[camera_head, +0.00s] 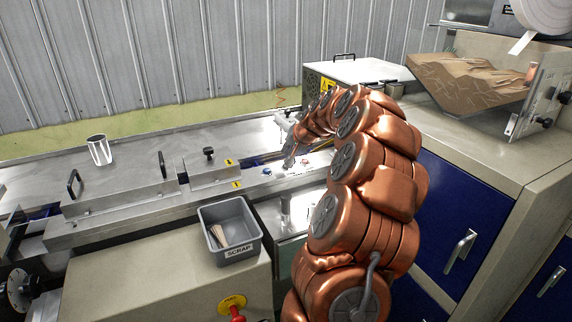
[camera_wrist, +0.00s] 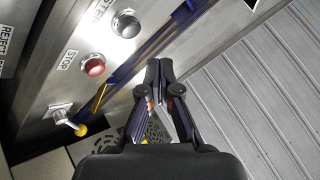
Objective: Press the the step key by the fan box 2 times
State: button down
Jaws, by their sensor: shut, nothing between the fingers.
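The fan box (camera_head: 350,70), a pale box with a black handle and a yellow warning label, stands at the back, partly behind my arm. In the wrist view a round dark key (camera_wrist: 126,25) sits in a pale ring; its label seems to read STEP. A red button (camera_wrist: 93,66) with what looks like a STOP label sits beside it. My gripper (camera_wrist: 158,64) is shut and empty, its fingertips to the lower right of the dark key in the picture and apart from it. In the head view my gripper (camera_head: 289,160) is small, over the machine deck near the keys.
A knob with a yellow tip (camera_wrist: 70,122) sits below the red button. A grey scrap bin (camera_head: 230,228) stands in front of the deck. A white cup (camera_head: 99,150) stands at the left. A red emergency button (camera_head: 235,312) is at the front.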

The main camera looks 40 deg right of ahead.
jog(key=shift+r, duration=1.3)
jog(key=s+a+n+g+y+p, duration=0.1)
jog(key=a+n+y, duration=0.15)
jog(key=a, duration=1.05)
jog(key=s+a+n+g+y, duration=0.1)
jog(key=s+a+n+g, duration=0.15)
jog(key=a, duration=1.05)
jog(key=s+a+f+n+g, duration=0.1)
jog(key=s+a+n+g, duration=0.25)
jog(key=s+a, duration=0.85)
jog(key=s+a+f+n+g, duration=0.1)
jog(key=s+a+f+g, duration=0.1)
jog(key=s, duration=0.9)
jog(key=s+a+f+n+g+h, duration=0.1)
jog(key=s+a+f+n, duration=0.1)
jog(key=s, duration=0.9)
jog(key=shift+s+a+f+g+p, duration=0.4)
jog(key=shift+a+f, duration=0.2)
jog(key=shift+a, duration=0.4)
